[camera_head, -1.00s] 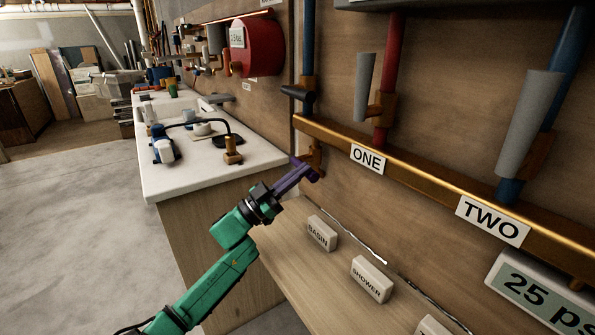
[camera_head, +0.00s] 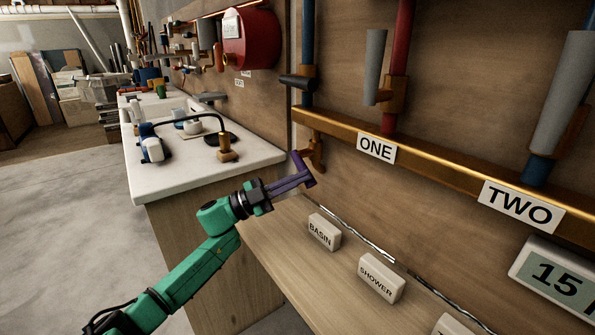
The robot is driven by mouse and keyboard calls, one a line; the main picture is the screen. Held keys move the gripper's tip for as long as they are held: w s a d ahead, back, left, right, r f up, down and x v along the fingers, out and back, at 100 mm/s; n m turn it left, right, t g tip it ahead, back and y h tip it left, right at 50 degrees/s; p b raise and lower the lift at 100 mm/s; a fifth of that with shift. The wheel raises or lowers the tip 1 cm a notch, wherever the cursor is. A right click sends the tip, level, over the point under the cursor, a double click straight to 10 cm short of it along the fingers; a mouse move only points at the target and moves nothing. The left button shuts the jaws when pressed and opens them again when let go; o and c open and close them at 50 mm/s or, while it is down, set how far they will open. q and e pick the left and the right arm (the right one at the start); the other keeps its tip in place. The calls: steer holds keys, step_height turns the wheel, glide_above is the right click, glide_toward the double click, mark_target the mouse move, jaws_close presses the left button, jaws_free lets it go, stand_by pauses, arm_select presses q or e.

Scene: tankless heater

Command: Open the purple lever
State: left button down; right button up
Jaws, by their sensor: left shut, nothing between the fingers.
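The purple lever (camera_head: 302,168) sits on a brass valve (camera_head: 317,152) below the left end of the brass pipe. It slants from upper left down to lower right. My left gripper (camera_head: 308,182), on the green arm, comes in from the lower left. Its narrow fingers look shut with nothing between them. The fingertips are at the lever's lower end and appear to touch it; the dark purple tones make the exact contact hard to tell. My right gripper is not in view.
A brass pipe (camera_head: 420,157) with ONE and TWO labels runs along the wooden wall. Grey-handled valves stand above it. BASIN (camera_head: 324,232) and SHOWER (camera_head: 381,278) blocks lie on the wooden ledge. A display (camera_head: 562,282) reads 15. A white counter (camera_head: 180,182) stands left.

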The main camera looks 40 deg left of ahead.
arm_select(q)
steer(key=shift+w+a+f+m+g+y+b, duration=0.2)
steer(key=shift+a+f+m+g+b, duration=0.45)
steer(key=shift+m, duration=1)
steer(key=shift+w+a+f+m+g+y+b, duration=0.25)
steer(key=shift+a+m+g+b, duration=0.6)
steer(key=shift+m, duration=0.85)
steer(key=shift+w+a+f+m+g+y+b, duration=0.15)
steer(key=shift+a+f+m+g+b, duration=0.55)
steer(key=shift+m, duration=0.95)
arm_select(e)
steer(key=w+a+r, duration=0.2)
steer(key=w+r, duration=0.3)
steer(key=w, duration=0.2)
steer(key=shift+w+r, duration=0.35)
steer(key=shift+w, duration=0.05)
arm_select(q)
steer(key=shift+d+r, duration=0.15)
steer(key=shift+d, duration=0.1)
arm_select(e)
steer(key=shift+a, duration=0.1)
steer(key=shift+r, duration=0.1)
